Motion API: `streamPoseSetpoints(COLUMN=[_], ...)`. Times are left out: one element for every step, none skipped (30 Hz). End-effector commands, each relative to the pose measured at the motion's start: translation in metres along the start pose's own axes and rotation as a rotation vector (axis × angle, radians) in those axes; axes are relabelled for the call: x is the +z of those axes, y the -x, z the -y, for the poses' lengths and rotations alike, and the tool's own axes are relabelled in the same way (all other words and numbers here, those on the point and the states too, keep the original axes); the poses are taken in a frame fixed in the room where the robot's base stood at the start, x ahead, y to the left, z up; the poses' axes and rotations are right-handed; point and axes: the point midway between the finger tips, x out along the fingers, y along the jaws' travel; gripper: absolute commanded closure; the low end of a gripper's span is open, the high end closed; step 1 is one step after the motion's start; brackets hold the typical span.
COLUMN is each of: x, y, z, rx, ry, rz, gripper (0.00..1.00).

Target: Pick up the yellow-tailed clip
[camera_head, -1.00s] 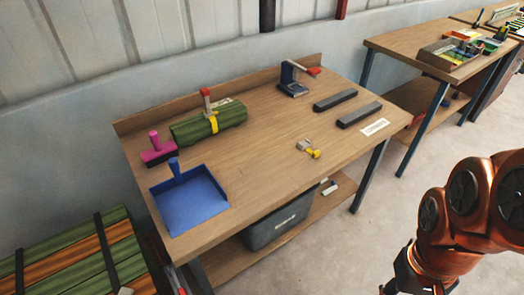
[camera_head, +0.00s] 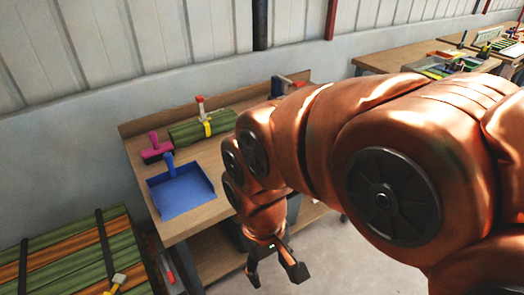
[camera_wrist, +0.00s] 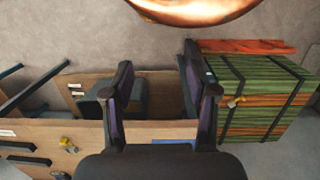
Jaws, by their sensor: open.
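A clip with a yellow tail (camera_head: 117,282) lies on the strapped green and orange stack (camera_head: 60,258) at the bottom left in the head view. It also shows in the wrist view (camera_wrist: 236,101), right of the fingers, on the stack. A second small yellow-tailed piece (camera_wrist: 68,145) lies on the workbench in the wrist view; my arm hides its spot in the head view. My gripper (camera_head: 275,272) is open and empty, pointing down in front of the workbench, right of the stack. Its two fingers also stand apart in the wrist view (camera_wrist: 156,60).
The wooden workbench (camera_head: 215,215) carries a blue dustpan (camera_head: 182,192), a pink-handled brush (camera_head: 155,150) and a green roll with a yellow strap (camera_head: 190,133). A dark bin (camera_wrist: 135,97) sits below it. A second bench stands at the far right. Floor is open at front.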

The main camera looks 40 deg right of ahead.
Motion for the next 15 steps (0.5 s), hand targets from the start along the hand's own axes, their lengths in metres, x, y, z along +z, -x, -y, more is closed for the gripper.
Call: streamPoseSetpoints(x=[-0.014,-0.025,-0.041,-0.056,-0.070,-0.091,-0.106,-0.122,-0.141,-0.154,-0.167,-0.184,-0.197,-0.208,-0.224], y=[-0.003,-0.004,-0.005,-0.006,-0.007,-0.006,-0.006,-0.006,-0.006,-0.006,-0.005,-0.006,-0.005,-0.005,-0.005], z=[-0.009,-0.016,-0.028,-0.039,-0.051,-0.069,-0.083,-0.097,-0.116,-0.130,-0.143,-0.161,-0.175,-0.188,-0.206], rx=[0.018,0.034,0.058,0.078,0.099,0.129,0.151,0.173,0.199,0.218,0.235,0.257,0.271,0.285,0.302], ry=[-0.024,-0.041,-0.062,-0.080,-0.099,-0.120,-0.136,-0.149,-0.165,-0.174,-0.184,-0.192,-0.198,-0.203,-0.206], rz=[-0.025,-0.048,-0.081,-0.112,-0.141,-0.190,-0.223,-0.260,-0.304,-0.338,-0.372,-0.413,-0.449,-0.481,-0.525], gripper=[0.40,0.40,0.40,0.40,0.40,0.40,0.40,0.40,0.40,0.40,0.40,0.40,0.40,0.40,0.40])
